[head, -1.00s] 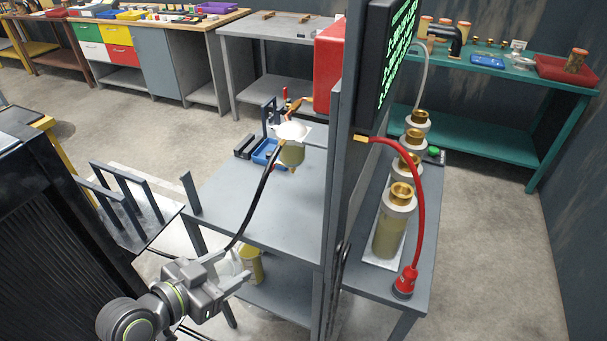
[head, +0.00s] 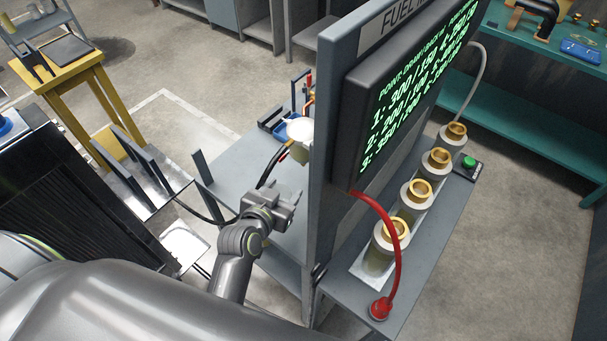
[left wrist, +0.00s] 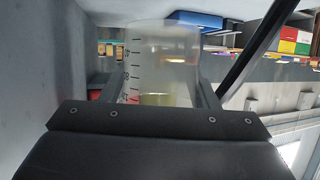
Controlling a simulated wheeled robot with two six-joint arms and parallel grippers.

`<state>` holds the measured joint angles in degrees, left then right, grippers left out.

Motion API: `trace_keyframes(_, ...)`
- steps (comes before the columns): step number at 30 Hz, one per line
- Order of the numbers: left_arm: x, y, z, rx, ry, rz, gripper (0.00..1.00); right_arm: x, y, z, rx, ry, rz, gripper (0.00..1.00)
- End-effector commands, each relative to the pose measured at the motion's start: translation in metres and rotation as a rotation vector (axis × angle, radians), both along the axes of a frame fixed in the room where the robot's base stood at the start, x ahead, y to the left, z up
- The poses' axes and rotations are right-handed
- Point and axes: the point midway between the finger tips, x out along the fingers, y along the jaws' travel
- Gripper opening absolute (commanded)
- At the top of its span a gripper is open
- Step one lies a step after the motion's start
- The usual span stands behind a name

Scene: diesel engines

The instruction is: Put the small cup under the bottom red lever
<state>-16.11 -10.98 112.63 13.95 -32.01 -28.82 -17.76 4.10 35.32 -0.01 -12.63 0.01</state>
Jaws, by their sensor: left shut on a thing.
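In the left wrist view a clear, graduated cup (left wrist: 165,50) with a little yellowish liquid stands between the fingers of my left gripper (left wrist: 152,92), which is shut on it. In the head view my left gripper (head: 284,205) is beside the grey bench (head: 228,172), near the tall panel's left side; the cup is hidden there. A white-topped filter bowl (head: 299,130) hangs above the bench, partly hidden by the panel. Behind it is a small red part (head: 308,78), perhaps a lever; I cannot tell whether it is the bottom one. My right gripper is out of view.
The tall panel (head: 325,160) with a green-text screen (head: 415,85) stands close on the right. Beyond it are several brass-topped cylinders (head: 420,190) and a red hose (head: 398,240). A black hose (head: 268,165) runs by the bowl. A blue tray (head: 287,131) lies behind.

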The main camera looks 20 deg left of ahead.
Motion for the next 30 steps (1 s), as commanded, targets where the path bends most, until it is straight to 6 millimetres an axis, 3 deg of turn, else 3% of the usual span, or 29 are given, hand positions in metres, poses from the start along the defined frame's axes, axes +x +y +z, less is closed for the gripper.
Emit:
trace_keyframes(6,0.039,-0.005,-0.027,0.002,-0.006,-0.001,0.33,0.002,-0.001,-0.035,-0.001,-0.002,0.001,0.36)
trace_keyframes(15,0.088,-0.009,-0.052,0.001,-0.003,-0.001,0.33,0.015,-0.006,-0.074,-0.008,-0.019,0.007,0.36)
trace_keyframes(30,0.118,-0.012,-0.066,0.001,-0.002,0.000,0.33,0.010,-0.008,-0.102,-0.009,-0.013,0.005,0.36)
